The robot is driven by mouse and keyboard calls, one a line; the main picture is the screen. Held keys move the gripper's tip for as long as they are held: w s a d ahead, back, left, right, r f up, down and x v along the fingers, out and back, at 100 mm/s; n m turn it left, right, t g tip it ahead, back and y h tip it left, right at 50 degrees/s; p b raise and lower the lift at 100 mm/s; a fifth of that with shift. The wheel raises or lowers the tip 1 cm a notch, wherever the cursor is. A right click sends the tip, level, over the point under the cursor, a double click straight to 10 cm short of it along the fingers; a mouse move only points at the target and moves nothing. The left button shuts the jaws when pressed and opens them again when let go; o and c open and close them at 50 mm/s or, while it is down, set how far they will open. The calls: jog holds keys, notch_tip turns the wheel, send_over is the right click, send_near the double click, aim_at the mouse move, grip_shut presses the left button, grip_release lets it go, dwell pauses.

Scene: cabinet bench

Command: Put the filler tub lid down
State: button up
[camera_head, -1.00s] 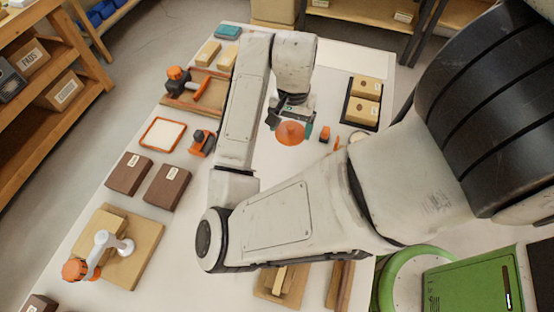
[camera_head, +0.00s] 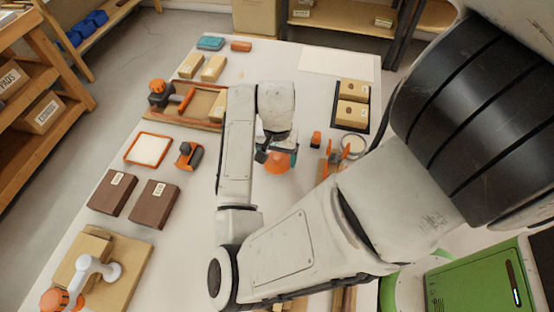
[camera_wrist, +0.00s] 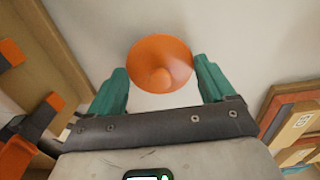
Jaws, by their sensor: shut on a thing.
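The filler tub lid (camera_head: 278,163) is an orange, shallow cone-like disc. The lid is over bare white bench top near the middle of the bench. I cannot tell whether it touches the surface. A round, pale, ring-rimmed container (camera_head: 353,147) stands to the right; it may be the tub.
A small orange block (camera_head: 316,139) and orange-tipped tools (camera_head: 336,152) lie right of the lid. A black tray (camera_head: 352,106) with boxes is behind them. An orange-framed pad (camera_head: 149,149), an orange-black tool (camera_head: 189,154) and brown boxes (camera_head: 153,202) are left.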

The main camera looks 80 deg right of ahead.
jog(key=shift+f, duration=1.1)
jog(key=shift+f, duration=0.15)
jog(key=o, duration=0.9)
jog(key=shift+c, duration=0.2)
